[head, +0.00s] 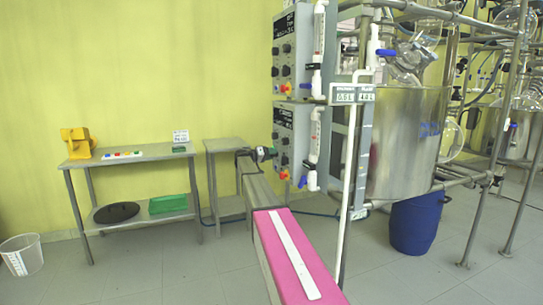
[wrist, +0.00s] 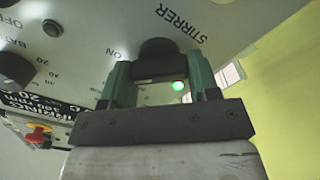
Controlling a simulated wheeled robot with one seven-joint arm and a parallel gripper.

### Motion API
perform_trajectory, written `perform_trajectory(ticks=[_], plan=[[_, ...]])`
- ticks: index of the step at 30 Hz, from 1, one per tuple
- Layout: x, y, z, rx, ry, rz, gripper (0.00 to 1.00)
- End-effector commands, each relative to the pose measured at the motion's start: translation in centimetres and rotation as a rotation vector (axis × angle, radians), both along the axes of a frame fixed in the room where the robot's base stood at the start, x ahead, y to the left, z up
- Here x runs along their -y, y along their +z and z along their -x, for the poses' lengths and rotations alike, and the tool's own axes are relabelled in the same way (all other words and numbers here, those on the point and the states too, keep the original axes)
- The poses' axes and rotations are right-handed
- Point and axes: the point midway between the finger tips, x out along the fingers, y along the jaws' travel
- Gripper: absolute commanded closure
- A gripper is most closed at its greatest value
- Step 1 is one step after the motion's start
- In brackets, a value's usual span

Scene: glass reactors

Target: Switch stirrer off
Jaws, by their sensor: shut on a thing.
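The stirrer knob (wrist: 158,47) is black and sits on the grey control panel (wrist: 95,25), beside the word STIRRER. My gripper (wrist: 160,72) has its two green fingers on either side of this knob and is shut on it. A green light (wrist: 178,86) glows between the fingers. The word ON is printed to the left of the knob. In the head view my gripper (head: 265,154) reaches the left side of the lower control box (head: 292,130); the knob itself is hidden there.
In the head view a second control box (head: 293,60) is above. A steel reactor vessel (head: 408,140) stands right, a side table (head: 130,155) left.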

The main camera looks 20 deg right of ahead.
Motion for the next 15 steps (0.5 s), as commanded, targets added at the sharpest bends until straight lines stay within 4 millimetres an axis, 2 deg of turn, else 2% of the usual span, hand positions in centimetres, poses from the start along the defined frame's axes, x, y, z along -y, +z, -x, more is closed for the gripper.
perform_trajectory(ticks=[15], plan=[[-0.05,-0.18,-0.13,-0.479,0.001,0.016,0.68]])
